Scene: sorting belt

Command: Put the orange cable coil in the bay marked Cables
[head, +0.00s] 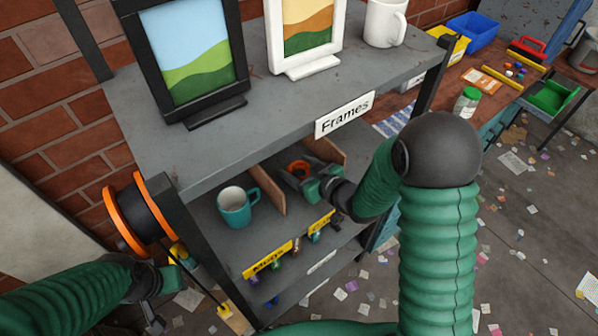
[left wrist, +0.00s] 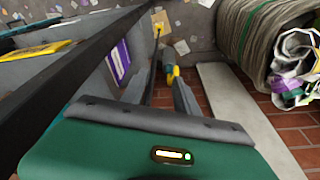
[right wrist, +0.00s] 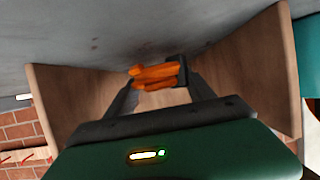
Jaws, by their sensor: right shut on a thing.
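The orange cable coil (head: 299,167) is inside a middle-shelf bay, between two wooden dividers. My right gripper (head: 308,182) reaches into that bay and is shut on the coil, which also shows between its fingers in the right wrist view (right wrist: 157,76). I cannot tell whether the coil touches the shelf board. The bay's yellow label (head: 321,222) is partly hidden by small things, so I cannot read it clearly. My left gripper (left wrist: 164,72) is open and empty, low beside the shelf's left end.
The left neighbouring bay, labelled Mugs (head: 267,259), holds a teal mug (head: 236,207). The top board (head: 200,140), labelled Frames, carries two picture frames and a white mug (head: 384,22). An orange-and-black reel (head: 140,215) is at the shelf's left side. Litter covers the floor.

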